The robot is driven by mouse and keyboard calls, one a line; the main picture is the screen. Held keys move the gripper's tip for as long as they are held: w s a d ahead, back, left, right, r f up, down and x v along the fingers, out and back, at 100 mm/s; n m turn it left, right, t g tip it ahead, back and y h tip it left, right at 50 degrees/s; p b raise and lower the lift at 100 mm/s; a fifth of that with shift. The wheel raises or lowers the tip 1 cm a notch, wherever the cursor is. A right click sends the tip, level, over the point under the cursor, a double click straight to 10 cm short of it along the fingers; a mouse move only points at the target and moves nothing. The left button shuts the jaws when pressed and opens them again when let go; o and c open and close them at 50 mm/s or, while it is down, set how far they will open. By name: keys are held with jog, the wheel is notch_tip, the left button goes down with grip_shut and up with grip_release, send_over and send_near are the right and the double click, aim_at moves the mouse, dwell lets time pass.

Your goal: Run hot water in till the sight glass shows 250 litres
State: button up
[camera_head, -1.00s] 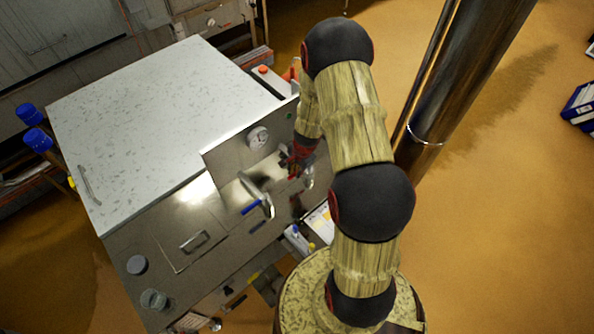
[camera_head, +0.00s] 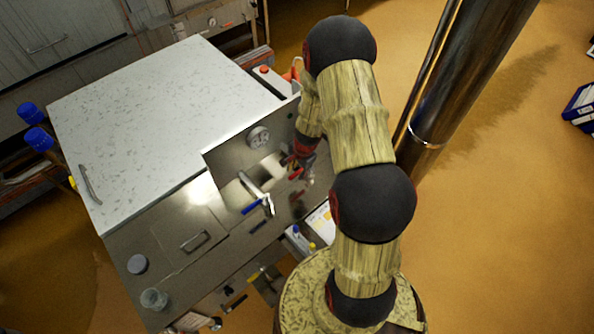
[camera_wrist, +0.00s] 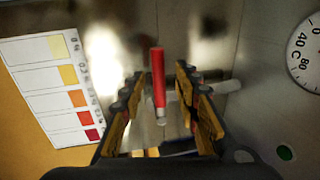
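A red lever handle (camera_wrist: 158,78) stands between the two fingers of my gripper (camera_wrist: 157,92) in the wrist view. The fingers are apart, with a gap visible on each side of the lever. In the head view the red lever (camera_head: 296,173) is by the steel front panel, close to my gripper (camera_head: 306,171), which is partly hidden there by my arm. A blue lever handle (camera_head: 251,207) sits on a steel tap to the left. I cannot make out the sight glass or its level.
A round dial (camera_head: 258,137) marked in C is on the steel panel (camera_head: 225,160). It is cut off in the wrist view (camera_wrist: 308,55). A colour chart (camera_wrist: 55,88) lies to the left there. A large steel column (camera_head: 450,75) stands right of my arm.

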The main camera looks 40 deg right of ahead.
notch_tip(320, 180, up, 11)
jog(key=s, duration=0.2)
jog(key=shift+s, duration=0.15)
jog(key=shift+d+r, duration=0.1)
dwell(1.2)
